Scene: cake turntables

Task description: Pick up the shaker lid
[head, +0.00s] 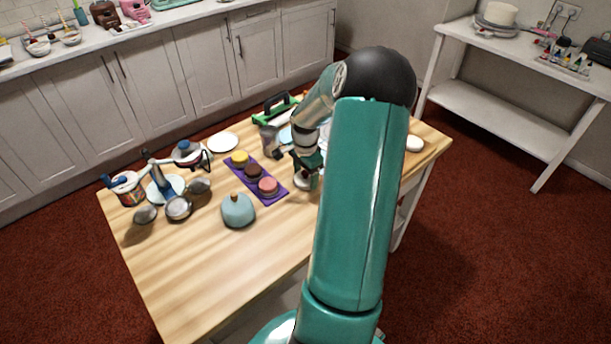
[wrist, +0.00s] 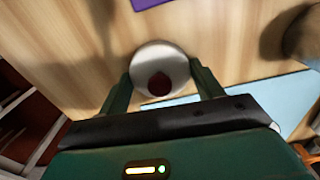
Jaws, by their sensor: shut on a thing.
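The shaker lid (wrist: 160,70) is a round, pale grey-white piece with a dark red centre, seen from above in the wrist view. My gripper (wrist: 160,82) has one green finger on each side of it and is shut on it. In the head view my gripper (head: 306,172) is over the right part of the wooden table, beside the purple tray, with the pale lid (head: 303,182) below it. I cannot tell whether the lid touches the table. A grey metallic cup (head: 268,141) stands behind my gripper, to its left.
A purple tray (head: 240,178) holds several small round cakes. A light blue flat piece (wrist: 245,92) lies near my gripper. The table's front is clear.

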